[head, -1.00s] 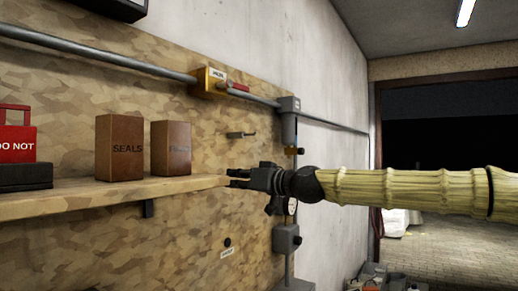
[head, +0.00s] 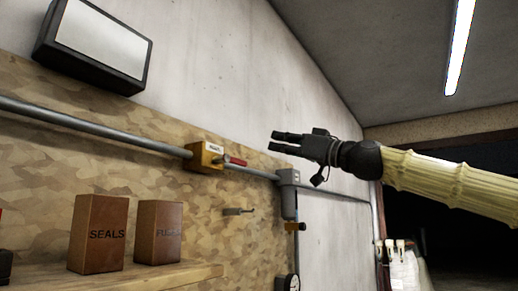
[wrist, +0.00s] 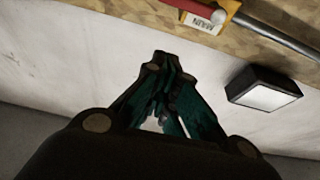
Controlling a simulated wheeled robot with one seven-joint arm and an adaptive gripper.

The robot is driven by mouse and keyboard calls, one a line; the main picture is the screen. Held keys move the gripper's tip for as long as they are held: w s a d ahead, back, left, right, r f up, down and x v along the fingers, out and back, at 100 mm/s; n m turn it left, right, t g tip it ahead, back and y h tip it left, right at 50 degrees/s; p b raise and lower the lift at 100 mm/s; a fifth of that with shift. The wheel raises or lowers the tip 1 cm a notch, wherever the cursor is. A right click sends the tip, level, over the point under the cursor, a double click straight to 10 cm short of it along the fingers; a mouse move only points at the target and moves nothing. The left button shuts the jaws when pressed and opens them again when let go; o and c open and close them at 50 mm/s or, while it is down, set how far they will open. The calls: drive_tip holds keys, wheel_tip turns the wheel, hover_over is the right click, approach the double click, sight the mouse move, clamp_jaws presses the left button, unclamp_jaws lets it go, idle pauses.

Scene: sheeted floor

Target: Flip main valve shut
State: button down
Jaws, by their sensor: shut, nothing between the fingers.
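The main valve is a yellow block (head: 206,157) on the grey wall pipe in the head view. Its red handle (head: 236,161) points right, lying along the pipe. In the wrist view the yellow body (wrist: 224,14) has a label reading MAIN, and the red handle (wrist: 188,8) shows at the top edge, cut off. My gripper (head: 279,142) is shut and empty. In the head view it appears above and to the right of the handle, apart from it. In the wrist view its fingertips (wrist: 160,58) meet, below the handle in the picture.
A grey fitting (head: 288,190) sits on the pipe right of the valve, with a gauge (head: 287,282) lower down. A SEALS box (head: 98,234) and a FUSES box (head: 158,232) stand on the wooden shelf (head: 190,273). A framed panel (head: 95,42) hangs above.

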sight(230, 162)
drive_tip(key=p+x, duration=0.5)
drive_tip(key=x, duration=0.5)
drive_tip(key=shift+f+p, duration=0.85)
drive_tip(key=shift+f, duration=1.15)
drive_tip(key=shift+d, duration=0.1)
